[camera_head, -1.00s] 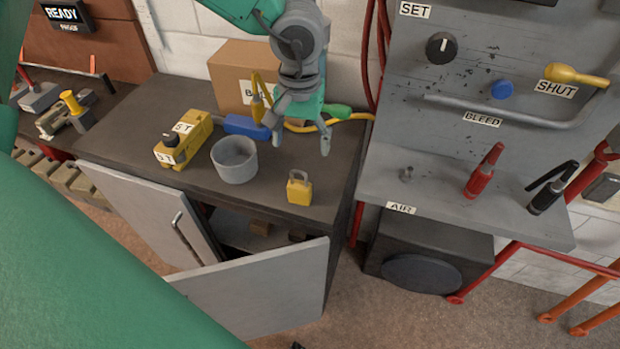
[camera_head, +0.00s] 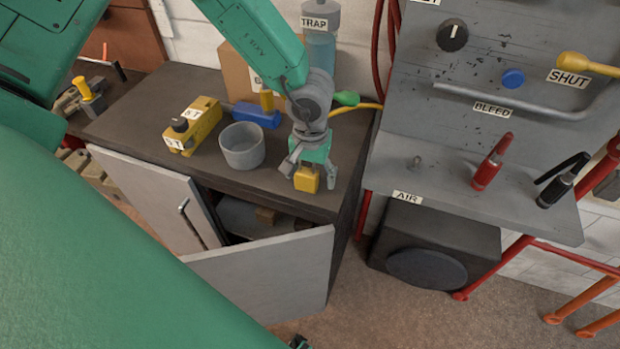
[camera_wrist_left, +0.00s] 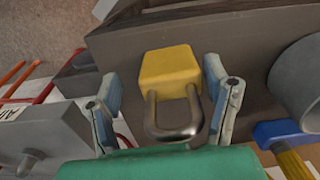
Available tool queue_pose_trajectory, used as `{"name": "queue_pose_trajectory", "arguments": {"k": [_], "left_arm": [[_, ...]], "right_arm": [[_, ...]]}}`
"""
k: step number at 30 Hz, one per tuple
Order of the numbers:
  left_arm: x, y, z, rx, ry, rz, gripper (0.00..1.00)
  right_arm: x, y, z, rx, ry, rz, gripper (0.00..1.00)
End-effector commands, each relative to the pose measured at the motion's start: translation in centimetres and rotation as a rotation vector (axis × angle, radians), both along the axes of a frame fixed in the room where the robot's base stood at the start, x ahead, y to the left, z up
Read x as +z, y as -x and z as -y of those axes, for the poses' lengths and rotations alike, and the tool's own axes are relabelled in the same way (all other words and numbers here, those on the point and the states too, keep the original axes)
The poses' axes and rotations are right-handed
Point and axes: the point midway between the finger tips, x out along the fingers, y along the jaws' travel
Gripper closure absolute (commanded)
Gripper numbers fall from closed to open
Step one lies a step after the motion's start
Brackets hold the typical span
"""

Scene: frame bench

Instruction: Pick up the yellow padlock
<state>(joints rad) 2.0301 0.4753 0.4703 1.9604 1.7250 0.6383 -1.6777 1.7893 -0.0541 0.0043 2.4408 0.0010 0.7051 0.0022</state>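The yellow padlock (camera_head: 306,180) sits on the dark bench top near its front right edge; its shackle is hidden by the gripper in the head view. In the left wrist view the padlock (camera_wrist_left: 171,72) shows its yellow body and metal shackle, lying between the two fingers. My left gripper (camera_head: 309,174) is over the padlock, pointing down, with a finger on either side. It is open, and in the wrist view (camera_wrist_left: 165,98) there are gaps between the fingers and the padlock.
A grey round pot (camera_head: 242,147) stands left of the padlock, with a yellow box-shaped device (camera_head: 193,126) beyond. A blue-headed hammer (camera_head: 256,114) and a cardboard box (camera_head: 236,82) lie behind. The cabinet doors (camera_head: 265,270) below hang open. The grey panel shelf (camera_head: 450,185) is on the right.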

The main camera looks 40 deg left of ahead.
Motion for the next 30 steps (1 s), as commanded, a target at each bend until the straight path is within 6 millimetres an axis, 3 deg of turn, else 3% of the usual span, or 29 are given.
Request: {"name": "queue_pose_trajectory", "arguments": {"k": [6,7,11,12,14,23,30], "left_arm": [[-0.3,0.1,-0.5,0.003,0.007,-0.001,0.31],[-0.3,0.1,-0.6,0.003,0.008,-0.001,0.38],[-0.3,0.1,-0.5,0.003,0.006,-0.001,0.84],[-0.3,0.1,-0.4,0.002,0.005,-0.002,0.91],[-0.2,0.1,-0.3,0.002,0.003,-0.002,0.96],[0.7,0.0,0.0,0.003,0.000,-0.001,0.97],[5.4,0.0,-0.3,0.004,0.006,0.003,0.97]], "right_arm": [[0.0,0.0,0.0,0.000,0.000,0.000,1.00],[0.0,0.0,0.0,0.000,0.000,0.000,1.00],[0.0,0.0,0.0,0.001,-0.001,0.000,1.00],[0.0,0.0,0.0,0.001,-0.001,0.000,1.00],[0.0,0.0,0.0,0.001,-0.001,0.000,1.00],[0.1,0.0,0.0,0.000,0.000,0.000,1.00],[0.6,0.0,0.0,0.000,0.000,0.000,1.00]]}}
